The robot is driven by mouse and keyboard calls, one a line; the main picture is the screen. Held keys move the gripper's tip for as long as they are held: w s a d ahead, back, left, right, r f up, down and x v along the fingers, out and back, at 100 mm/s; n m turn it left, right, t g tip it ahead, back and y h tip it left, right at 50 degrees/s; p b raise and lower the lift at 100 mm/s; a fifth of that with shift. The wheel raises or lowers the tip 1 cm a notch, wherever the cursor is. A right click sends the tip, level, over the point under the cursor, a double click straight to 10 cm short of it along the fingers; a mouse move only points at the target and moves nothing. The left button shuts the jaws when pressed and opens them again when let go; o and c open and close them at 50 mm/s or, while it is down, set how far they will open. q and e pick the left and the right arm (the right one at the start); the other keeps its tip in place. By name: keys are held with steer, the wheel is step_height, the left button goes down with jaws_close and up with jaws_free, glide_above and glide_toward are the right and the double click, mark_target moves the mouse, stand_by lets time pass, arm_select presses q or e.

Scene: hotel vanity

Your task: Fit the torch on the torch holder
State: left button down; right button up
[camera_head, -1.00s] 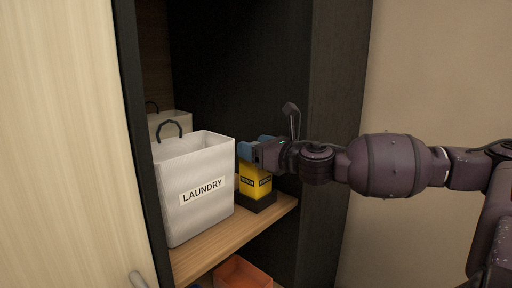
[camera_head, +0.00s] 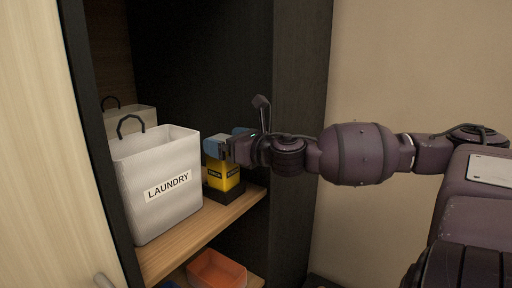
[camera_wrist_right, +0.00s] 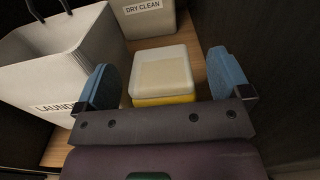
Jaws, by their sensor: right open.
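The torch (camera_head: 223,176) is a yellow, boxy body with dark labels, standing upright on the cabinet shelf. Its pale top shows in the right wrist view (camera_wrist_right: 160,70). The black torch holder (camera_head: 224,193) is under it, and the torch appears seated in it. My right gripper (camera_head: 229,140) is open, with its blue fingers around the torch's upper part. In the right wrist view the fingers stand either side of the torch with gaps, wider on the right. The holder is hidden in that view. My left gripper is out of view.
A white laundry bag (camera_head: 160,208) stands close left of the torch on the wooden shelf (camera_head: 205,232). A dry clean bag (camera_wrist_right: 148,22) is behind. The dark cabinet side wall (camera_head: 299,110) is close right. An orange bin (camera_head: 216,272) is below.

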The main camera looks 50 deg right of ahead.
steer(key=s+p, duration=0.1)
steer(key=s, duration=0.8)
steer(key=shift+d+p, duration=0.3)
steer(key=shift+d, duration=0.1)
steer(key=shift+s, duration=0.1)
